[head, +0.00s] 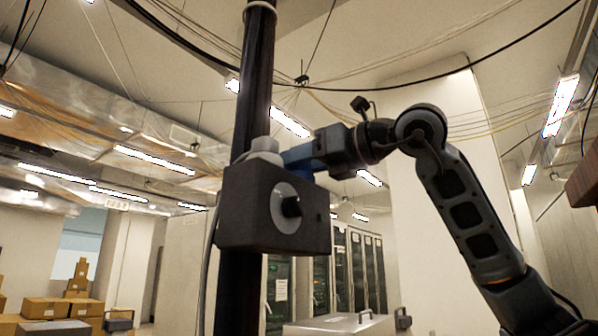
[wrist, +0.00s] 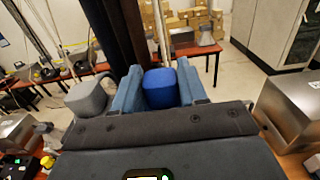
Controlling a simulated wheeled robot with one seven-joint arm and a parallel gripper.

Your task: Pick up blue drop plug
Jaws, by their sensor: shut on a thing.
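The blue drop plug (wrist: 160,88) is a rounded blue block in the middle of the wrist view. My gripper (wrist: 160,82) is shut on it, with one blue-grey finger on each side. The plug's lower part is hidden behind the gripper body. In the head view my gripper (head: 298,157) reaches left, level with the top of a dark box on a pole. The blue there is small, and I cannot tell plug from fingers.
The dark box (head: 255,212) with a pale disc is mounted on a dark vertical pole (head: 258,70). A grey rounded piece (wrist: 87,98) sits left of my fingers. A metal case (wrist: 292,105) stands at right. Tables and cardboard boxes (wrist: 198,18) lie beyond. Cables hang overhead.

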